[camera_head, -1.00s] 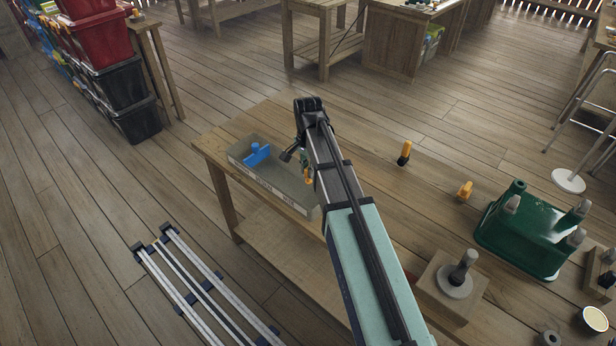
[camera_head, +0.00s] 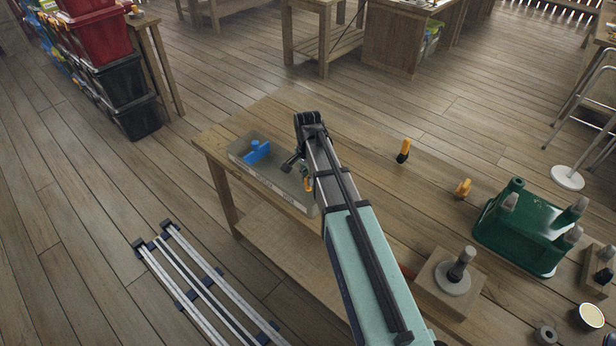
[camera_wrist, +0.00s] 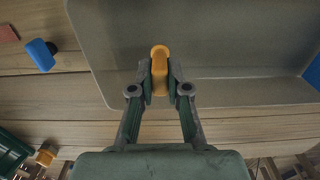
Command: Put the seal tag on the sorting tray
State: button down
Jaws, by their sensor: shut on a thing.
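The seal tag (camera_wrist: 159,68) is a small orange piece with a rounded top, upright between my fingertips in the wrist view. My gripper (camera_wrist: 160,84) is shut on it. In the head view the tag (camera_head: 308,185) shows as a bit of orange beside my arm, which hides most of the gripper. The sorting tray (camera_head: 268,187) is a shallow grey tray on the wooden table. In the wrist view the tag is in front of the tray (camera_wrist: 215,92), by its near wall. I cannot tell whether the tag touches the tray.
A blue piece (camera_head: 257,152) lies in the tray's far left end. A blue piece (camera_wrist: 40,55) lies outside the tray.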

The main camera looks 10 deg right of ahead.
jog(key=shift+f, duration=0.45)
jog(key=c, duration=1.1)
grip_release()
jog(key=shift+c, duration=0.2)
jog(key=shift+r, duration=0.1)
jog(key=shift+r, duration=0.7)
notch_tip(320, 180, up, 12)
jog(key=b, duration=0.3)
jog(key=shift+f, duration=0.15)
